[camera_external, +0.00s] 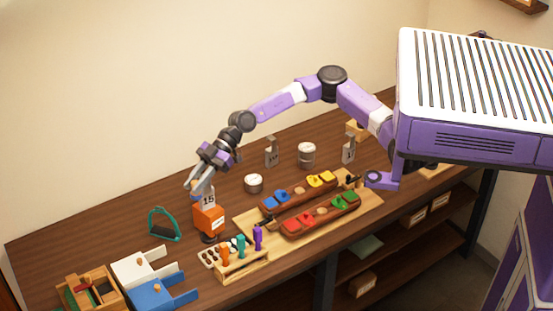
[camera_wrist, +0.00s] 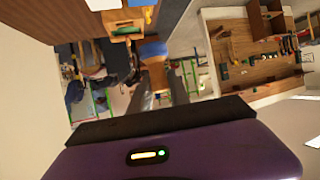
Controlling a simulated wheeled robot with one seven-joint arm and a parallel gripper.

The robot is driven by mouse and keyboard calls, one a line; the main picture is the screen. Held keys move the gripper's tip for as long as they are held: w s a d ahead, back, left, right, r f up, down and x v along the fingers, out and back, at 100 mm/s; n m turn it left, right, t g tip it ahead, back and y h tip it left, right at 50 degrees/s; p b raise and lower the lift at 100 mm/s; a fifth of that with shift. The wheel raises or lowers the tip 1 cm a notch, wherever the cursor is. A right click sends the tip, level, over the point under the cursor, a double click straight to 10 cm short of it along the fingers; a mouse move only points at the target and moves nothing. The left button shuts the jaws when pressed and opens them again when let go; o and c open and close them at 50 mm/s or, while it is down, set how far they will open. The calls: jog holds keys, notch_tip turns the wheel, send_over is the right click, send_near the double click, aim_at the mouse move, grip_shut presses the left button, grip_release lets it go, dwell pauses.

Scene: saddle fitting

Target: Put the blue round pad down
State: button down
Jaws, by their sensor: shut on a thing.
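My gripper (camera_external: 197,178) is above the left part of the workbench, tilted down to the left, just over an orange block with a "15" tag (camera_external: 209,219). It is shut on the blue round pad (camera_wrist: 152,48), which shows as a small blue patch at the fingertips in the wrist view. Its shape and underside are hard to make out. In the outside view the fingers and tag mostly hide it. Two long brown forms on a pale board (camera_external: 342,219) carry coloured pads; blue pieces (camera_external: 275,197) sit on the rear form.
A rack with orange, teal and purple handles (camera_external: 241,247) stands at the front. A green stirrup-like frame (camera_external: 164,225), a white-and-blue tray (camera_external: 152,284) and a wooden box (camera_external: 88,291) are to the left. Metal tins (camera_external: 307,155) stand behind. Bare bench lies around the stirrup.

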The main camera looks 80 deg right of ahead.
jog(key=w+a+f+n+g+y+b, duration=0.1)
jog(key=w+a+f+n+g+b, duration=0.15)
jog(key=a, duration=0.45)
notch_tip(320, 180, down, 25)
jog(key=w+m+t, duration=0.1)
jog(key=shift+w+d+b, duration=0.25)
jog(key=shift+d+b, duration=0.2)
jog(key=shift+f+p, duration=0.45)
jog(key=shift+f, duration=0.05)
jog(key=c, duration=1.2)
grip_release()
jog(key=shift+f, duration=0.1)
jog(key=shift+c, duration=0.2)
